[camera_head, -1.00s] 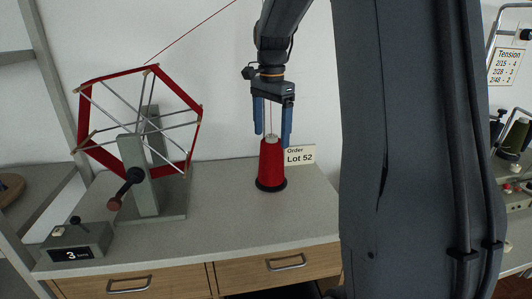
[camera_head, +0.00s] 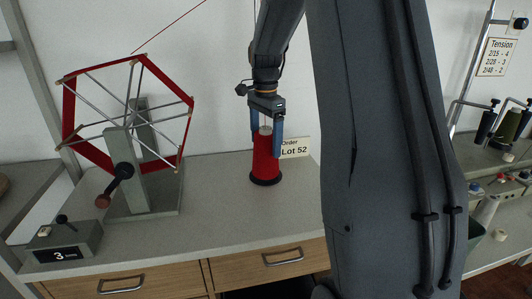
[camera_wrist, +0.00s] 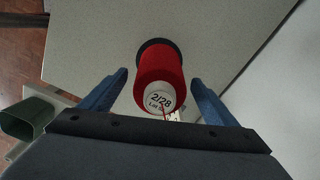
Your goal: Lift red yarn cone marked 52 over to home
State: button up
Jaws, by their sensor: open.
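The red yarn cone (camera_head: 266,158) stands upright on the grey counter on a dark base, beside a card reading "Order Lot 52" (camera_head: 295,147). In the wrist view the cone (camera_wrist: 160,68) shows a white top marked "2/28" with a "Lot" line whose number I cannot read fully. My gripper (camera_head: 267,146) is pointed down over the cone, with its blue fingers open on either side of the cone's upper part. In the wrist view my gripper (camera_wrist: 160,82) has a finger on each side of the cone's top, with gaps showing.
A yarn swift (camera_head: 128,125) with a red skein stands on the left of the counter (camera_head: 215,215). A small counter box showing 3 (camera_head: 62,245) sits at the front left. A tension card (camera_head: 497,57) and dark spools (camera_head: 487,126) are at the right.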

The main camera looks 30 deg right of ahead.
jog(key=shift+f, duration=0.85)
jog(key=shift+c, duration=0.3)
jog(key=c, duration=1.3)
notch_tip(320, 180, up, 11)
jog(key=shift+r, duration=0.2)
jog(key=shift+c, duration=0.2)
jog(key=shift+r+p, duration=1.05)
jog(key=shift+r, duration=0.25)
